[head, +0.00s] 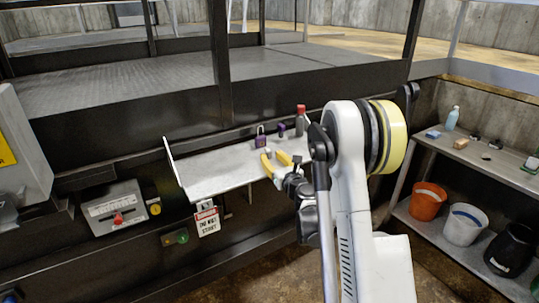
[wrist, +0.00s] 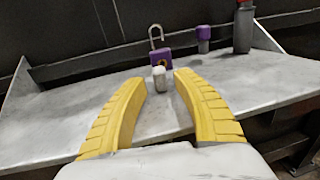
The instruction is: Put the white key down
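A small white piece, which looks like the white key (wrist: 159,78), stands on the grey metal shelf (head: 210,178) in the wrist view. It is between the yellow fingertips of my gripper (head: 275,160), with a visible gap on each side. My gripper is open, its fingers low over the shelf. I cannot make out the white key in the head view. Just behind it, a purple padlock (wrist: 160,58) stands with its shackle raised; it also shows in the head view (head: 260,137).
A purple-topped piece (wrist: 203,38) and a dark grey, red-topped bottle (wrist: 243,30) stand behind to the right. The shelf's left part is bare, with a raised side plate at its end. A tag (head: 207,222) hangs below. Side shelves at right hold buckets (head: 428,200).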

